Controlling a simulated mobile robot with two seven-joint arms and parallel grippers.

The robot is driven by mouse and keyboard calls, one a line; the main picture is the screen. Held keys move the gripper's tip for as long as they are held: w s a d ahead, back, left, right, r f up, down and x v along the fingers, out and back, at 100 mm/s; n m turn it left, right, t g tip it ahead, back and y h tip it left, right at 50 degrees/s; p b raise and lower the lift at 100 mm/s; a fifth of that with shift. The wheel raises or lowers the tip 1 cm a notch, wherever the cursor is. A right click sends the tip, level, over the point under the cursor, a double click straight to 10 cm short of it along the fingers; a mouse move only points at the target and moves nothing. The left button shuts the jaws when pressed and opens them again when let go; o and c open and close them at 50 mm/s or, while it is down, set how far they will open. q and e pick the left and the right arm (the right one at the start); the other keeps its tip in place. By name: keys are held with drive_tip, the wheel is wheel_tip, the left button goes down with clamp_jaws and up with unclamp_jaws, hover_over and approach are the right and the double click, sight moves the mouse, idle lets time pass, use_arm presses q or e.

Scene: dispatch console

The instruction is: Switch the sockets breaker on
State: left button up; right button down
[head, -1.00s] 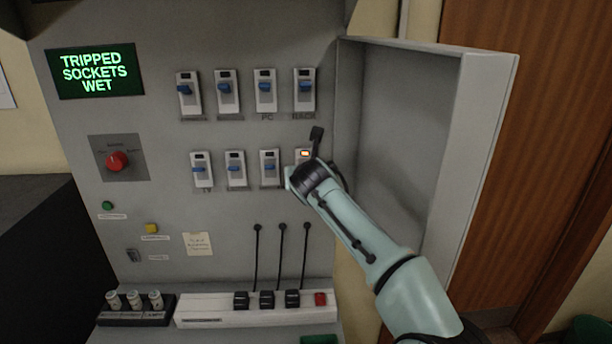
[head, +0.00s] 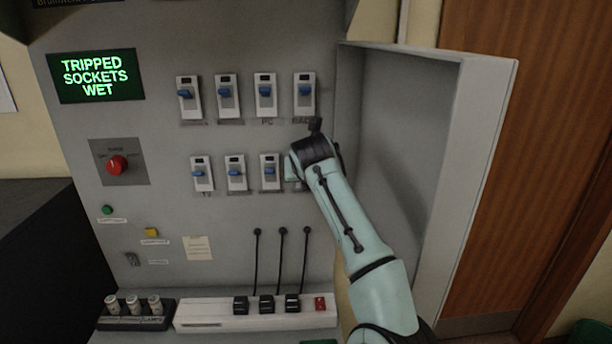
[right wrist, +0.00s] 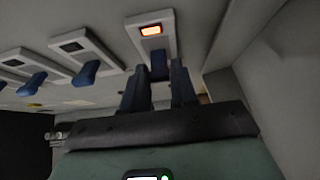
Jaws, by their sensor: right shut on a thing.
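The display (head: 95,76) reads "TRIPPED SOCKETS WET". Two rows of white breakers with blue levers are on the grey panel. The breaker at the right end of the lower row is mostly hidden behind my right gripper in the head view. In the right wrist view this breaker (right wrist: 152,32) has a lit orange window and a blue lever (right wrist: 158,66). My right gripper (right wrist: 159,84) is shut on that lever, one dark finger on each side. Its label is hidden. My left gripper is not in view.
An open grey cabinet door (head: 400,150) stands close to the right of my right arm. A red knob (head: 117,165) is at the left. Below are black cables (head: 281,260) and a white power strip (head: 205,314) with a red switch (head: 320,303).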

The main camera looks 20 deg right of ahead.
drive_tip(key=shift+r, duration=0.15)
drive_tip(key=c, duration=0.9)
unclamp_jaws()
drive_tip(key=v, duration=1.3)
drive_tip(key=shift+s, duration=0.15)
